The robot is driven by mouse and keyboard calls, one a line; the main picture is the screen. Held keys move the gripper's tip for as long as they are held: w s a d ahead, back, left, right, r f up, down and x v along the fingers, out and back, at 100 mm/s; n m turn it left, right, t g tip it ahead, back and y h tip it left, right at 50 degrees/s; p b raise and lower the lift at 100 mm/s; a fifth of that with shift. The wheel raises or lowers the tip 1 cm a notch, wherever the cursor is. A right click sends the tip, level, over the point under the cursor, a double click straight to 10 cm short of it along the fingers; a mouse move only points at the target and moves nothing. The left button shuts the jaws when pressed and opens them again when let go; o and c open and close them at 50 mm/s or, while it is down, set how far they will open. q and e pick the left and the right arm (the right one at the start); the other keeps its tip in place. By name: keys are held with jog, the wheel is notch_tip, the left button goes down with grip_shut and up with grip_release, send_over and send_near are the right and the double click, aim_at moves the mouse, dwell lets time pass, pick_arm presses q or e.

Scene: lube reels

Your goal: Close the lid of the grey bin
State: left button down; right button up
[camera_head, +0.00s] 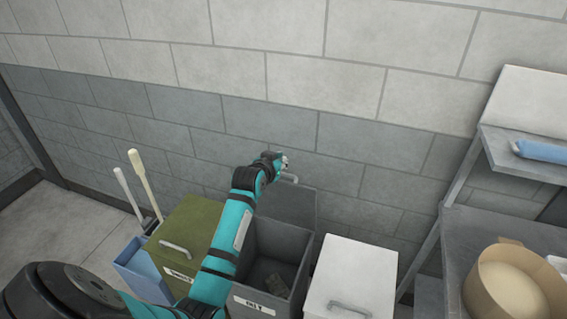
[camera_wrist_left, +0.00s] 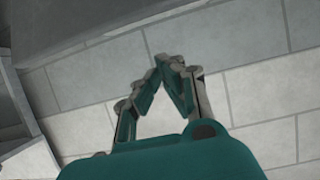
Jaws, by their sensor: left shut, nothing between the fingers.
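The grey bin (camera_head: 262,302) stands open against the wall, between a green bin and a white bin. Its lid (camera_head: 291,207) is raised upright at the back, near the wall. A light handle (camera_head: 289,178) shows at the lid's top edge. Some dark contents lie in the bin. My left gripper (camera_head: 284,162) is at the top of the raised lid, close by the handle; I cannot tell whether it touches. In the left wrist view the left gripper's fingertips (camera_wrist_left: 168,60) meet and hold nothing. A grey surface fills that view's upper left. My right gripper is not in view.
The green bin (camera_head: 196,222) and the white bin (camera_head: 362,262) are closed. A blue container (camera_head: 138,262) with long-handled tools stands at the left. At the right are a metal shelf (camera_head: 470,225) and a round tan tub (camera_head: 478,290). The wall is close behind.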

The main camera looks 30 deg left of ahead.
pick_arm(q)
jog(key=f+p, duration=0.1)
jog(key=w+f+p, duration=0.1)
jog(key=f, duration=0.1)
jog(key=w+f+p, duration=0.1)
jog(key=p, duration=0.1)
jog(key=shift+a+f, duration=0.15)
jog(key=shift+a, duration=0.1)
jog(key=shift+w+f, duration=0.1)
jog(key=shift+f, duration=0.05)
